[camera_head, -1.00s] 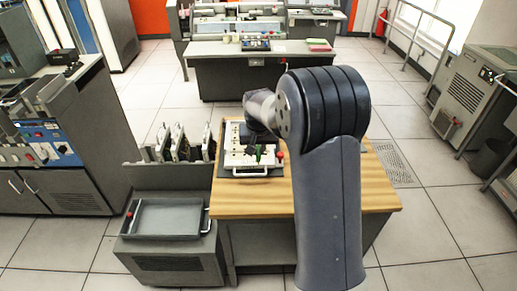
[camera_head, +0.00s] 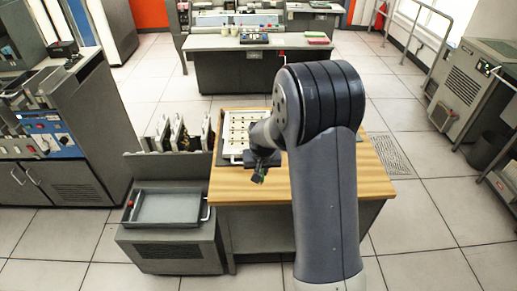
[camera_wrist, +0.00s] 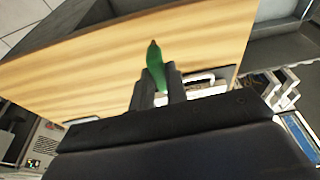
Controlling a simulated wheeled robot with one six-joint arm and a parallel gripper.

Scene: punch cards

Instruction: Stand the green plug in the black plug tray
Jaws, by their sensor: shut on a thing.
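The green plug shows in the wrist view (camera_wrist: 156,72) as a bright green body with a dark tip. It also shows as a small green spot in the head view (camera_head: 258,178). My gripper (camera_wrist: 157,88) is shut on the plug, and the tip points out beyond the fingers. In the head view my gripper (camera_head: 260,170) hangs over the wooden table, at the near side of the white socket panel (camera_head: 238,126). My arm hides part of the panel and table. I cannot pick out the black plug tray with certainty.
The wooden table top (camera_head: 232,191) is bare along its front. A grey cabinet with a shallow tray (camera_head: 166,209) and upright panels (camera_head: 177,133) stands at its left. A desk (camera_head: 210,43) with a dark item (camera_head: 255,38) on it stands behind.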

